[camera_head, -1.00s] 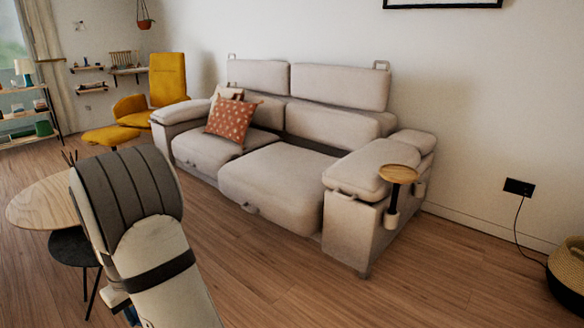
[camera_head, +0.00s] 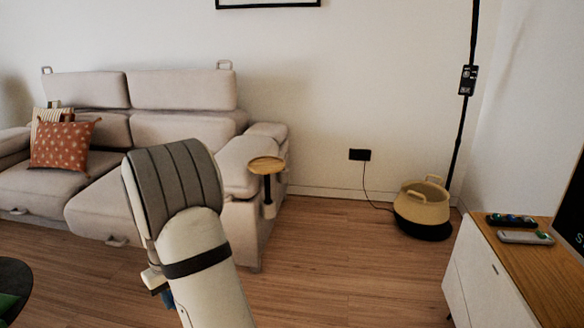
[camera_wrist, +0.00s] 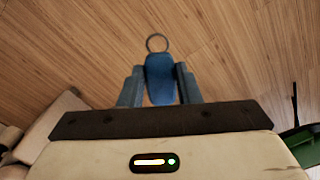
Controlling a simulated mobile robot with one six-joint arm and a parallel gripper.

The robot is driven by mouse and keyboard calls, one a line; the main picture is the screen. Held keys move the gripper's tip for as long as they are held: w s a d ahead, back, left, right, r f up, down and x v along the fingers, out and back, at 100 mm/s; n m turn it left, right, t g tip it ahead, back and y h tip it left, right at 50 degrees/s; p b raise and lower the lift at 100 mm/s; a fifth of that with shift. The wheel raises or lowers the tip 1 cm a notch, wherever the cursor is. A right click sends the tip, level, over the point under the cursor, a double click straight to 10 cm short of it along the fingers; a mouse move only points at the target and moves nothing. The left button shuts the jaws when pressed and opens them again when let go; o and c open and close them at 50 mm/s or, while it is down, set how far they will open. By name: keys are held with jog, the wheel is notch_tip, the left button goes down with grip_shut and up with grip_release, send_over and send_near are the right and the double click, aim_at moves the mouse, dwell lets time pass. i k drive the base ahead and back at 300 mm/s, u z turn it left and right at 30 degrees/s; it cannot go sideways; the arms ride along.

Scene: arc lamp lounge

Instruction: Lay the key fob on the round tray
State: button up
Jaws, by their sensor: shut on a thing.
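My gripper (camera_wrist: 159,90) is shut on the blue key fob (camera_wrist: 160,75) in the wrist view. The fob's metal ring (camera_wrist: 156,43) sticks out beyond the fingertips, with wood floor behind it. In the head view my arm hides most of the gripper; a small blue patch shows at the arm's lower left. The round wooden tray (camera_head: 266,165) stands on a dark post at the right arm of the sofa. Its visible top looks empty. My arm is in front of the sofa, to the left of the tray in the picture.
The beige sofa (camera_head: 165,130) stands along the back wall. A woven basket (camera_head: 424,205) and a lamp pole (camera_head: 462,110) are at the right. A sideboard (camera_head: 520,262) with remotes stands at the right edge. The wood floor between sofa and sideboard is clear.

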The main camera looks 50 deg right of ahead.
aim_at(266, 165)
jog(key=z, duration=0.4)
jog(key=i, duration=0.2)
jog(key=z, duration=1.15)
